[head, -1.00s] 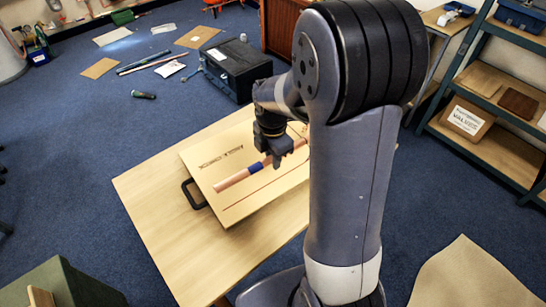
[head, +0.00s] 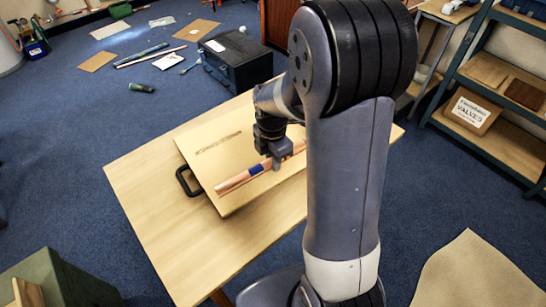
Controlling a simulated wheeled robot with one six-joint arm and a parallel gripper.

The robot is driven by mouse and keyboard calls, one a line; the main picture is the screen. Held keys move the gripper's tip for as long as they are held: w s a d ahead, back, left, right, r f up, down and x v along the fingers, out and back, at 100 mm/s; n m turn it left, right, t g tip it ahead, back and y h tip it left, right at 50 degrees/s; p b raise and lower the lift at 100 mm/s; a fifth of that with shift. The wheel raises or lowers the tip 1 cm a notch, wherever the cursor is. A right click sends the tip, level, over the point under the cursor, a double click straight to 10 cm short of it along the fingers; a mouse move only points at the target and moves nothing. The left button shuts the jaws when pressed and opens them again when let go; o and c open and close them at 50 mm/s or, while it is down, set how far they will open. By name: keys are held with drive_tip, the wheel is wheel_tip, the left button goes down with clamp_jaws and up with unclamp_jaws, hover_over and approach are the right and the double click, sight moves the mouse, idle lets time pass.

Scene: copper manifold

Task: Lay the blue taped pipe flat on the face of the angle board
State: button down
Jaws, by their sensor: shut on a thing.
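The copper pipe with a blue tape band (head: 256,169) is at the front part of the pale angle board (head: 205,165) on the table. My gripper (head: 277,163) is shut on the pipe just right of the blue tape. The pipe runs from lower left to upper right, close over the board face near its front edge. I cannot tell whether it touches the face. The pipe's right end is hidden behind my arm, as is the right part of the board. Dark markings show on the board's upper left.
The wooden table (head: 150,220) has bare room left and in front of the board. A black handle (head: 187,181) sticks out at the board's left edge. A black case (head: 236,62) stands on the floor behind. Shelving with a valves box (head: 470,110) stands right.

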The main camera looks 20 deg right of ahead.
drive_tip(key=c, duration=1.2)
unclamp_jaws()
drive_tip(key=shift+c, duration=0.2)
drive_tip(key=shift+o, duration=0.5)
drive_tip(key=shift+o, duration=1.2)
drive_tip(key=shift+r+p, duration=3)
drive_tip(key=shift+r, duration=0.55)
drive_tip(key=shift+f, duration=0.2)
